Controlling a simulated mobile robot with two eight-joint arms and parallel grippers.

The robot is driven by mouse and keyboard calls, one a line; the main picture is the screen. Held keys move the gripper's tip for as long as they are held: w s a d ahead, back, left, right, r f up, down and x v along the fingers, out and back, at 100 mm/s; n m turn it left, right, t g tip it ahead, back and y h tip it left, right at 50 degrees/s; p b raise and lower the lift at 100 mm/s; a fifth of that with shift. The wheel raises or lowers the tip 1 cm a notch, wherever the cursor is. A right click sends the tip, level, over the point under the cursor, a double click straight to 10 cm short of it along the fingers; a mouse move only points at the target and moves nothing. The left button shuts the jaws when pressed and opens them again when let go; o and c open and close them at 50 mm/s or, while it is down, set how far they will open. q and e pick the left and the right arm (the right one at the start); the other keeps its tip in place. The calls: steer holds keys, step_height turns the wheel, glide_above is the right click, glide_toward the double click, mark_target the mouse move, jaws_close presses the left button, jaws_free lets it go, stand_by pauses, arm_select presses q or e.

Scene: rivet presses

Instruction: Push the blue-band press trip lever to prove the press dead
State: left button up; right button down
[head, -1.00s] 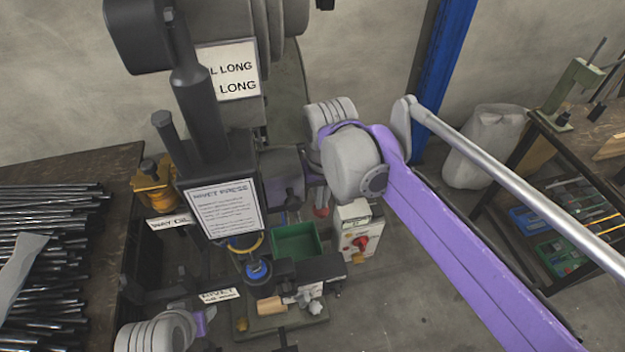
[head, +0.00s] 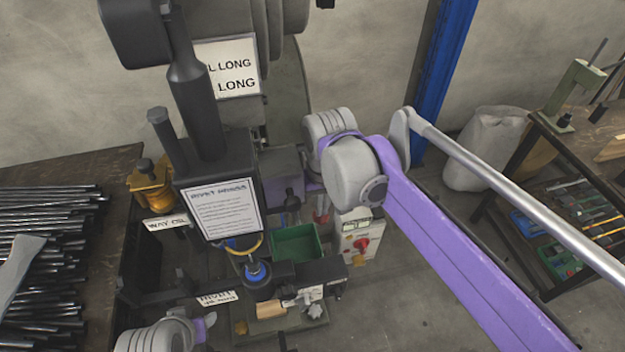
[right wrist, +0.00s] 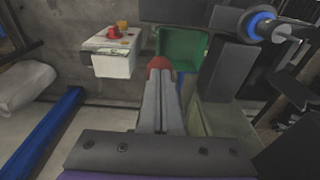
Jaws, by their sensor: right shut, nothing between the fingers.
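The rivet press (head: 205,160) stands at the left-centre of the head view, with a blue band (head: 257,270) low on its front. The band also shows at upper right in the right wrist view (right wrist: 260,24). My right gripper (right wrist: 160,82) is shut and empty. Its fingertips are at a red knob (right wrist: 159,62), seemingly the trip lever's end; I cannot tell whether they touch. In the head view a small red part (head: 321,214) shows under my right wrist, which hides most of the gripper.
A green bin (head: 296,243) sits beside the press. A pale control box (head: 358,240) with a red knob stands right of it. A bench with black rods (head: 45,255) is at left, a blue post (head: 445,60) behind, and a tool bench (head: 570,140) at right.

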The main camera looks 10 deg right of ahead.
steer(key=shift+f+b, duration=0.3)
steer(key=shift+f, duration=0.55)
steer(key=shift+f+b, duration=0.5)
steer(key=shift+f, duration=0.4)
steer(key=shift+w+f+b, duration=0.15)
steer(key=shift+f+b, duration=0.15)
steer(key=shift+f, duration=0.15)
steer(key=shift+r, duration=0.1)
